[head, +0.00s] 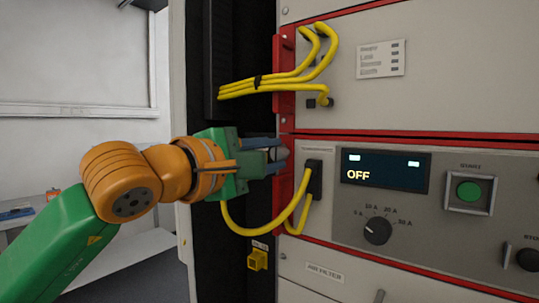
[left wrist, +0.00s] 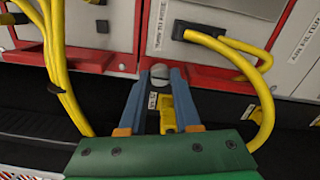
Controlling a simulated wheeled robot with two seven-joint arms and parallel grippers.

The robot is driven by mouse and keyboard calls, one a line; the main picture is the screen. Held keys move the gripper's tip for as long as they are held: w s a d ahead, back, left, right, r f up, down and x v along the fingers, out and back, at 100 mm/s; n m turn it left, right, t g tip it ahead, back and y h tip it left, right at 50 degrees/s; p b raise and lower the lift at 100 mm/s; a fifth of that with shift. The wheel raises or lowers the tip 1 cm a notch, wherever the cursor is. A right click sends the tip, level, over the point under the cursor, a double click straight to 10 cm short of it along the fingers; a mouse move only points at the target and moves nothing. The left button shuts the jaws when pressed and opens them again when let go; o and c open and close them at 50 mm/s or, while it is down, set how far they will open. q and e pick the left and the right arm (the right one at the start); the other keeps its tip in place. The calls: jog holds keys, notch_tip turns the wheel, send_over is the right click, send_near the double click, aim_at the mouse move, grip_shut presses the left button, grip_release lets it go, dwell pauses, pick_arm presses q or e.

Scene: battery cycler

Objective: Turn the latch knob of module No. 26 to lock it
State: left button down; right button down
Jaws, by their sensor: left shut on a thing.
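The latch knob (head: 284,153) is a small round grey knob on the red left edge of the module (head: 400,215) with the dark display reading OFF. No number 26 can be read on this module. My left gripper (head: 279,156) reaches in from the left and is shut on the knob. In the left wrist view the knob (left wrist: 160,72) sits between the blue fingertips of the gripper (left wrist: 160,78), with a slot line across its face. The fingers partly hide the knob in the head view. My right gripper is not in view.
Yellow cables (head: 270,232) loop from a black plug (head: 313,180) close below my left gripper. More yellow cables (head: 265,84) run above it. A rotary dial (head: 377,230) and green button (head: 468,191) are on the panel right of it. A yellow connector (head: 258,260) hangs below.

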pick_arm(q)
jog(key=c, duration=0.6)
grip_release()
